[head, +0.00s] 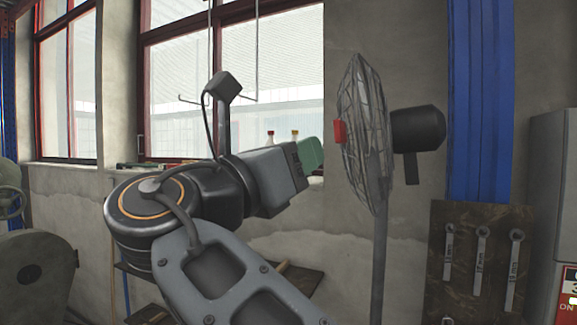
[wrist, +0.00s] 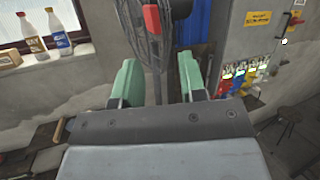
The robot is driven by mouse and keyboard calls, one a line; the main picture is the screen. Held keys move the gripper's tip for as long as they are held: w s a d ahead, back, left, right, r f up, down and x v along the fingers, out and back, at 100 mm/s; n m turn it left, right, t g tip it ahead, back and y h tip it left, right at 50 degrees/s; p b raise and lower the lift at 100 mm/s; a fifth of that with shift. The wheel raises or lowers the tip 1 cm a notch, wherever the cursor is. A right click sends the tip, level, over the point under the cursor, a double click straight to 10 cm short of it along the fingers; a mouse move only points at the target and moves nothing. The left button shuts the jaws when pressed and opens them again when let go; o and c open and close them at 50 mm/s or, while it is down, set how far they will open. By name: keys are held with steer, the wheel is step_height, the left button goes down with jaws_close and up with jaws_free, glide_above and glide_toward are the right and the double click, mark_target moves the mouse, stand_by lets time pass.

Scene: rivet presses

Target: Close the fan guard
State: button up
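The fan stands to the right of my gripper in the head view, with a wire guard (head: 362,150), a dark motor housing (head: 418,129) behind it and a thin pole (head: 379,255). The guard is seen nearly edge-on; I cannot tell whether it is fully shut. A red part (head: 340,131) sits at the guard's left side. In the wrist view the guard (wrist: 143,45) and the red part (wrist: 152,18) are ahead, cut off at the top. My gripper (head: 312,154) has green fingers, spread apart and empty in the wrist view (wrist: 158,82), appearing short of the fan.
Bottles (wrist: 56,30) stand on the window sill at left. A tool board (head: 480,262) with hanging wrenches and a grey cabinet (head: 553,190) are at right. A blue post (head: 479,100) stands behind the fan. A stool (wrist: 292,118) is at far right.

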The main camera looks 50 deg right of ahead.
steer(key=shift+v, duration=0.75)
steer(key=w+a+f+m+t+y, duration=0.25)
steer(key=w+f+t+y, duration=0.35)
steer(key=f, duration=0.5)
steer(key=w+a+f+m+t+y, duration=0.1)
steer(key=w+f+m+t+y, duration=0.3)
steer(key=w+f, duration=0.6)
steer(key=s+a+f+m+g+y, duration=0.1)
steer(key=s+a+f+m+y, duration=0.1)
steer(key=f, duration=0.6)
steer(key=s+a+f+m+g+y, duration=0.1)
steer(key=a+f+m+y, duration=0.3)
steer(key=f, duration=0.5)
steer(key=s+a+f+m+g+y, duration=0.2)
steer(key=f+m+y, duration=0.3)
steer(key=f, duration=0.4)
steer(key=shift+s+a+f+m+y, duration=0.15)
steer(key=shift+s+a+m+y, duration=0.25)
steer(key=shift+a, duration=0.5)
